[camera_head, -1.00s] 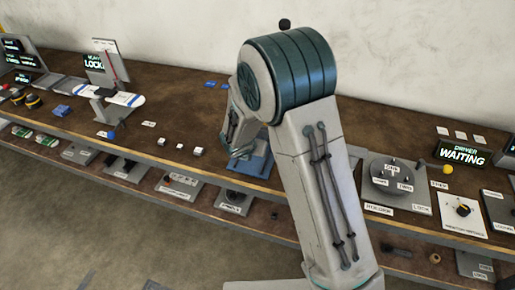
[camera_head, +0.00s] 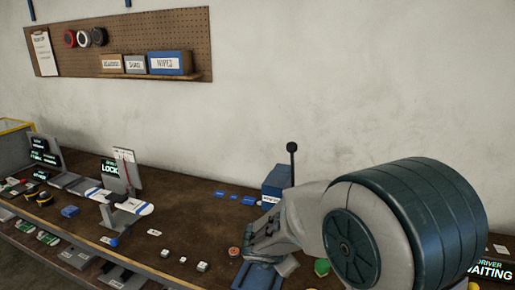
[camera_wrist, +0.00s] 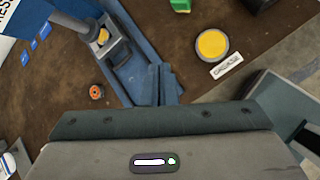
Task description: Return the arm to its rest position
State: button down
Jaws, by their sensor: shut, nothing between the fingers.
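My arm shows in the head view, with its large teal-banded joint (camera_head: 405,225) at the lower right. It reaches left over the workbench (camera_head: 190,215). My gripper is low over the bench beside a blue fixture (camera_head: 258,276). In the wrist view the two fingers of my gripper (camera_wrist: 163,75) are together with nothing between them. They point at the blue fixture (camera_wrist: 128,75), and I cannot tell whether they touch it. The arm hides part of the bench behind it.
A blue box with a black-knobbed lever (camera_head: 291,160) stands behind my gripper. An orange-red round piece (camera_wrist: 96,92) and a yellow disc (camera_wrist: 212,45) lie near the fixture. A winged drone-like model (camera_head: 125,205) is at left. A pegboard (camera_head: 130,45) hangs on the wall.

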jog(key=s+d+r+m+g, duration=0.2)
jog(key=s+d+r+m, duration=0.65)
jog(key=m, duration=0.45)
jog(key=s+r+m+g+y, duration=0.1)
jog(key=s+m+y, duration=0.3)
jog(key=s+m, duration=0.7)
jog(key=shift+s+a+r+m, duration=0.15)
jog(key=shift+s+a+m, duration=0.2)
jog(key=shift+s, duration=0.7)
